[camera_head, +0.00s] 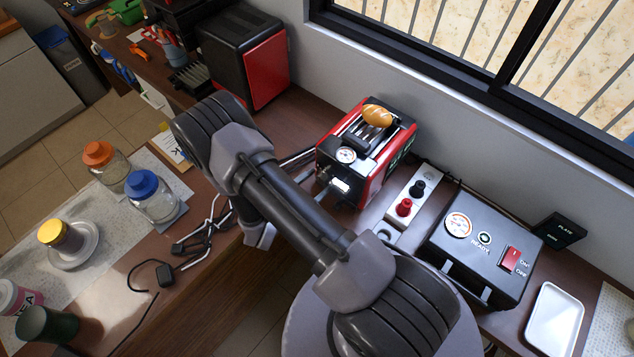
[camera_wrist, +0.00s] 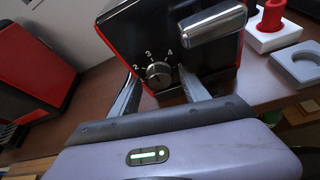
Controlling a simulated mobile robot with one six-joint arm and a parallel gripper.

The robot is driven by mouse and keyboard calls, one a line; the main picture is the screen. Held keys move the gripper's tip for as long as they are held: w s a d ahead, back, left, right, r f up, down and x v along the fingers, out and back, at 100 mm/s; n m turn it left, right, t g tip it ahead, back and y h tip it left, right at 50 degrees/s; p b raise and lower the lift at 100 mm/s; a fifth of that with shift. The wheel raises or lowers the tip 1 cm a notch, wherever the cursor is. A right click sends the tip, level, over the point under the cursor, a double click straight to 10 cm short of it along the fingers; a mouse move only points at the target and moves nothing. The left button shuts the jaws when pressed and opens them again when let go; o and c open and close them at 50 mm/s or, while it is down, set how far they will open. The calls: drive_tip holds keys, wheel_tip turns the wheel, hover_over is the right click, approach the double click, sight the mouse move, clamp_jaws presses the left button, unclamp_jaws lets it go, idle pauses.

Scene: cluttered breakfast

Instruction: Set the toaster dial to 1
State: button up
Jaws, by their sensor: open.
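The red and black toaster (camera_head: 384,172) stands against the wall in the head view, with a bread roll (camera_head: 377,115) on its top. In the wrist view its black front (camera_wrist: 118,32) shows a small round metal dial (camera_wrist: 158,71) with the numbers 2, 3 and 4 around it. The 1 is not visible, and the dial's setting is too small to tell. My gripper (camera_wrist: 157,78) is open, with one finger on each side of the dial. I cannot tell whether the fingers touch it.
A silver lever handle (camera_wrist: 212,22) sticks out above and right of the dial, close to the right finger. A socket board with red and black knobs (camera_head: 404,207) and a black switch box (camera_head: 480,252) stand right of the toaster. Cables (camera_head: 205,245) lie left.

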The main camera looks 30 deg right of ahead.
clamp_jaws()
drive_tip(key=shift+n, duration=0.3)
drive_tip(key=n+g+b, duration=0.1)
drive_tip(key=n+g, duration=0.1)
drive_tip(key=shift+w+a+n+h, duration=0.1)
drive_tip(key=shift+w+n+h, duration=0.05)
drive_tip(key=shift+n+h, duration=0.2)
drive_tip(key=n+g, duration=0.1)
drive_tip(key=n, duration=0.1)
drive_tip(key=n+g+h+b, duration=0.1)
drive_tip(key=shift+w+f+n+g+h, duration=0.15)
drive_tip(key=shift+f+n+g+h, duration=0.1)
drive_tip(key=shift+n+g, duration=0.1)
drive_tip(key=n+b, duration=0.1)
drive_tip(key=n, duration=0.1)
drive_tip(key=n+g+h+b, duration=0.1)
drive_tip(key=n+b, duration=0.1)
drive_tip(key=shift+w+f+h, duration=0.1)
drive_tip(key=shift+f+h, duration=0.05)
drive_tip(key=shift+h, duration=0.15)
drive_tip(key=shift+n+g+h+b, duration=0.55)
drive_tip(key=shift+n+h+b, duration=0.4)
drive_tip(key=shift+n, duration=0.95)
